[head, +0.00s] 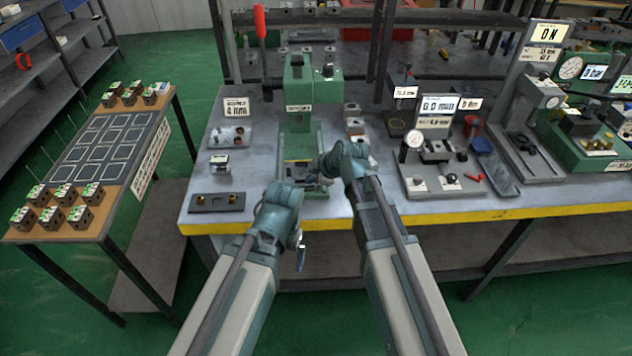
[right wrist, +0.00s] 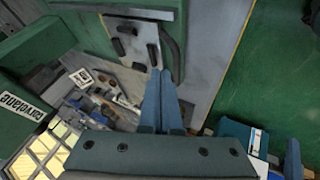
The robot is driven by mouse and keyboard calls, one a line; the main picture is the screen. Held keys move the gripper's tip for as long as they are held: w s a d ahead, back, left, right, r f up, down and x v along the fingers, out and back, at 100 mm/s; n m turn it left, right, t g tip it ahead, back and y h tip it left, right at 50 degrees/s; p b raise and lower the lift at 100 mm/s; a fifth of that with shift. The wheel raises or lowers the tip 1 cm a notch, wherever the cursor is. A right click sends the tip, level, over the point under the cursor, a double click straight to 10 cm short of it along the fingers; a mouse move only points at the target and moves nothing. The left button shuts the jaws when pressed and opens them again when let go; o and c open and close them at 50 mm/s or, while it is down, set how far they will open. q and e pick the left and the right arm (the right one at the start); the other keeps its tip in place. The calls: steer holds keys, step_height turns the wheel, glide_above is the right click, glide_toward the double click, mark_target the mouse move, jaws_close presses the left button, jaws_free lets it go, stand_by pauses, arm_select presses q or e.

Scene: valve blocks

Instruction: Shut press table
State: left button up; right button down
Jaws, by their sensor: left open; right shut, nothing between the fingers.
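The green press (head: 301,100) stands on the grey bench, with a red-handled lever on its left. Its low table at the foot of the column is partly hidden by my right gripper (head: 325,181), so I cannot tell how far out the table is. The right gripper is shut and empty, close to the press's lower right front. In the right wrist view its blue fingers (right wrist: 163,98) lie together beside a green part with a pale plate (right wrist: 133,42). I cannot tell whether they touch it. My left gripper (head: 299,255) is open and empty, in front of the bench's yellow edge.
A dark tray (head: 217,202) lies on the bench left of the press. A gauge stand (head: 430,150) and several instruments stand to the right. A side table (head: 110,145) with valve blocks is at left, across a floor gap.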

mark_target(300, 184)
steer(key=b+x, duration=0.3)
steer(key=x, duration=0.2)
steer(key=w, duration=1.5)
steer(key=shift+r, duration=0.1)
steer(key=shift+r, duration=0.1)
